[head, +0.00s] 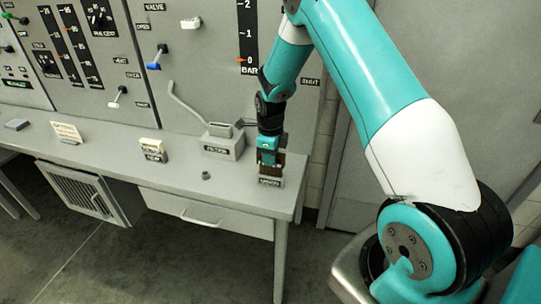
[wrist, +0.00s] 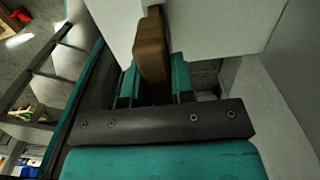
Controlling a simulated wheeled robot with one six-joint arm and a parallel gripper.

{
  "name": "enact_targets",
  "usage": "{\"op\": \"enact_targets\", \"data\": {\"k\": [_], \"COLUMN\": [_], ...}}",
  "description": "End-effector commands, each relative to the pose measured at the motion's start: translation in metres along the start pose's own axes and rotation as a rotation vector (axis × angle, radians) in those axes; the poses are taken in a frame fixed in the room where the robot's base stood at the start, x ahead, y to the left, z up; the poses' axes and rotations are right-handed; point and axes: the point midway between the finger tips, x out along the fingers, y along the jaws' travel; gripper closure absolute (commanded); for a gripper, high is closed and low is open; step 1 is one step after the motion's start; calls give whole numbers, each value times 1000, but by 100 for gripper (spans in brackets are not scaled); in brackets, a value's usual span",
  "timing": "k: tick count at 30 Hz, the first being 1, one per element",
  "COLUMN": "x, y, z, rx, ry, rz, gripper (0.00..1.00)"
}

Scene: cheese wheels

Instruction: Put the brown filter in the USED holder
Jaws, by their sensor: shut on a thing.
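My gripper (head: 268,158) points down over the right end of the desk, at the small holder labelled USED (head: 270,182). In the wrist view, the two teal fingers of my gripper (wrist: 155,80) are shut on the brown filter (wrist: 151,50), a flat brown block standing out between them. In the head view, brown shows around the fingertips just above the USED label. The fingers hide most of the filter there, and I cannot tell how deep it sits in the holder.
A grey unit labelled FILTER (head: 222,147) with a bent lever stands just left of my gripper. A cream block holder (head: 152,150) and a small knob (head: 206,176) are further left on the desk (head: 110,140). The control panel (head: 205,65) rises behind.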

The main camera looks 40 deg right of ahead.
Motion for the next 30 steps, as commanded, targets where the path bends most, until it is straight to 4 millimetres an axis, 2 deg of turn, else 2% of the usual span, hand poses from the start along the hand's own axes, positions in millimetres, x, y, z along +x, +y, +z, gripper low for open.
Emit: {"op": "enact_targets", "data": {"k": [30], "x": [27], "y": [0], "z": [0], "rx": [0], "ry": [0], "rz": [0], "gripper": [100]}}
